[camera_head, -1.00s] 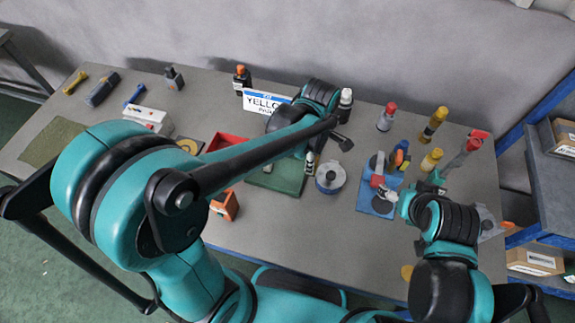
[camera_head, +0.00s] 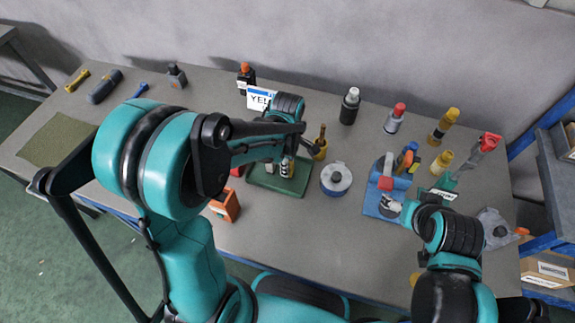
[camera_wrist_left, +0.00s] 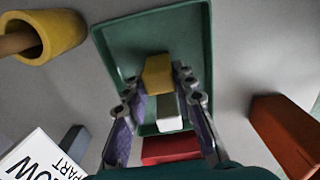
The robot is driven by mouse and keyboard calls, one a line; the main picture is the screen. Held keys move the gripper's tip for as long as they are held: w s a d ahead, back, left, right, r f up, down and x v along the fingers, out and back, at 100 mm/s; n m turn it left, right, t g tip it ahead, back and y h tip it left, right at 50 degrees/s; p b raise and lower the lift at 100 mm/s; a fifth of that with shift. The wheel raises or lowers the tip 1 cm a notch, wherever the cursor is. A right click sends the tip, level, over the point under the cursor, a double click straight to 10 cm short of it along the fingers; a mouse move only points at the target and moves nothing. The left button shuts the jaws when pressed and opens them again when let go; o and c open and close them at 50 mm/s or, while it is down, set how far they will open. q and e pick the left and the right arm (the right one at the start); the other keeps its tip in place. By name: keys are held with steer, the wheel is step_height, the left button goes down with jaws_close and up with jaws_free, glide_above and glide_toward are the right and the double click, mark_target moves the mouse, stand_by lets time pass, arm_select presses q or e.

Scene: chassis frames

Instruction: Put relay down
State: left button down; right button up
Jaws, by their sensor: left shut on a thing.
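My left gripper (camera_wrist_left: 160,108) is shut on a small block with a yellow end and a pale grey-white body, which I take to be the relay (camera_wrist_left: 158,74). The fingers hold it from both sides over the green tray (camera_wrist_left: 196,25). In the head view the left gripper (camera_head: 288,160) is over the same tray (camera_head: 262,180), with the held relay (camera_head: 287,168) partly hidden by the wrist. I cannot tell whether the relay touches the tray floor. My right gripper (camera_head: 412,208) is near the blue tray (camera_head: 372,203), its fingers mostly hidden.
A yellow cup with a brush (camera_wrist_left: 48,38) stands close beside the tray. An orange box (camera_head: 226,205) is at its front left, a white tin (camera_head: 336,179) to its right. Grey table is bare in front of the tin.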

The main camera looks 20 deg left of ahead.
arm_select(q)
steer(key=shift+f, duration=0.1)
steer(key=c, duration=1.3)
jaws_free()
steer(key=shift+o, duration=0.2)
steer(key=shift+r, duration=0.2)
step_height(320, 180, up, 11)
steer(key=p, duration=0.4)
steer(key=s+a+r+m+t, duration=0.2)
steer(key=s+m, duration=0.3)
steer(key=m, duration=0.3)
steer(key=s+a+r+m+t, duration=0.1)
steer(key=s+r+m+t, duration=0.2)
steer(key=m, duration=0.6)
steer(key=shift+s+a+r+m+t, duration=0.3)
steer(key=shift+s+a+t, duration=0.05)
steer(key=shift+s+t, duration=0.85)
